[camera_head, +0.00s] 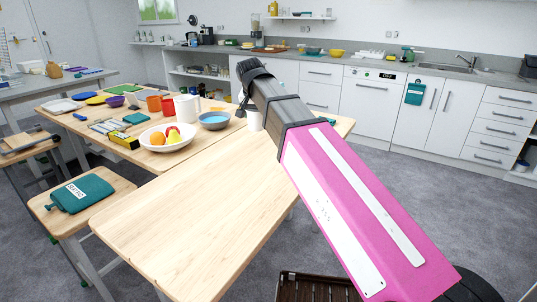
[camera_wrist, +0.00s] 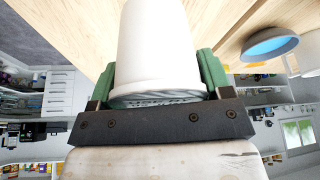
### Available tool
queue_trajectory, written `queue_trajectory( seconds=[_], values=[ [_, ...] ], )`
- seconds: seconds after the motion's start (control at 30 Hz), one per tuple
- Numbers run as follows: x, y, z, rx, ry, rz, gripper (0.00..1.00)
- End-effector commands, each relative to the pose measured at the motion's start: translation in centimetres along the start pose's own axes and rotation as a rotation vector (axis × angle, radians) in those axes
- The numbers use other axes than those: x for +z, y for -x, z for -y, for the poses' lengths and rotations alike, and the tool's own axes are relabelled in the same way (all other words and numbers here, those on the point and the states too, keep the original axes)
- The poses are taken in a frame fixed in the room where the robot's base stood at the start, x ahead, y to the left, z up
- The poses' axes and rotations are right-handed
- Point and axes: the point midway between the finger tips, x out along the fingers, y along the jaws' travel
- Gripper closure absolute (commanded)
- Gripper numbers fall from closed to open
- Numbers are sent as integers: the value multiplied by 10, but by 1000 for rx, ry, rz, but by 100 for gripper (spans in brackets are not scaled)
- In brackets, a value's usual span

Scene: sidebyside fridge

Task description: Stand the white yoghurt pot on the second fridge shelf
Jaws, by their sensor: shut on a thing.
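The white yoghurt pot (camera_wrist: 153,45) fills the upper middle of the wrist view, its rimmed end with dark lettering towards the camera. My gripper (camera_wrist: 158,76) is shut on it, with one green finger on each side. In the head view the pot (camera_head: 255,121) shows partly behind my arm, near the far edge of the wooden table. My gripper (camera_head: 243,106) there is small, dark and partly hidden by my wrist. I cannot tell whether the pot touches the table. No fridge or fridge shelf can be made out.
A blue bowl (camera_head: 214,120) stands just left of the pot. A white fruit bowl (camera_head: 167,138), a white container (camera_head: 187,108) and a red mug (camera_head: 168,107) are farther left. The near part of the wooden table (camera_head: 190,215) is clear. A stool (camera_head: 113,184) stands at left.

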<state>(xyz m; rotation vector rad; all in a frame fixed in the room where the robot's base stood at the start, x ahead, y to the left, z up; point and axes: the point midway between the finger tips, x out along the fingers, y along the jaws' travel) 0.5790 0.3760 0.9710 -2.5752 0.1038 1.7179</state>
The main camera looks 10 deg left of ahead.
Motion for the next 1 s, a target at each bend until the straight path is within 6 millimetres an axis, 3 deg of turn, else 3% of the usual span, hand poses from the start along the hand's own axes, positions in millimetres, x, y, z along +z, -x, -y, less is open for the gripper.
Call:
queue_trajectory(
  seconds=[0.17,0.63,1.0],
  values=[
    [-11,-16,-4,0,1,0,56],
    [-63,-94,-42,0,0,0,56],
    [-63,-118,-47,0,3,0,56]
  ],
)
